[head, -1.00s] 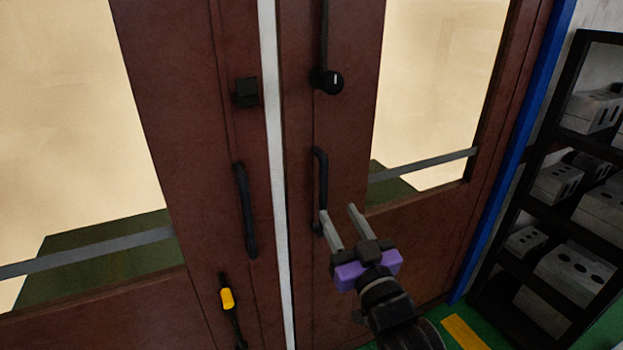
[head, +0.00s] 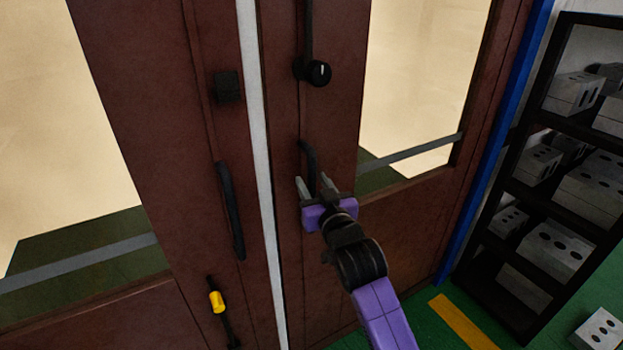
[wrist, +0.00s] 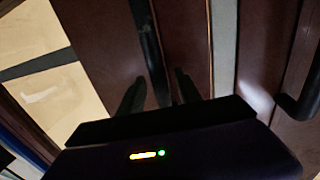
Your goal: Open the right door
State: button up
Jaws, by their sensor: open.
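The right door (head: 410,225) is brown with a glass pane and looks closed against the pale strip (head: 262,150) between the doors. Its black vertical handle (head: 307,153) shows above my gripper; its lower part is hidden behind the gripper in the head view. My gripper (head: 313,182) is open, with one finger on each side of the handle. In the wrist view the handle (wrist: 148,45) runs down between the two dark fingers (wrist: 158,92). I cannot tell whether either finger touches it.
The left door (head: 165,150) has its own black handle (head: 231,210) and a yellow-and-black latch (head: 217,302). A black knob (head: 318,72) sits above the right handle. A dark shelf (head: 520,192) with grey blocks stands at the right. Green floor lies before it.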

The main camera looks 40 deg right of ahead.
jog(key=shift+w+d, duration=0.25)
jog(key=shift+w, duration=0.2)
jog(key=shift+c, duration=0.2)
grip_shut()
dwell(1.0)
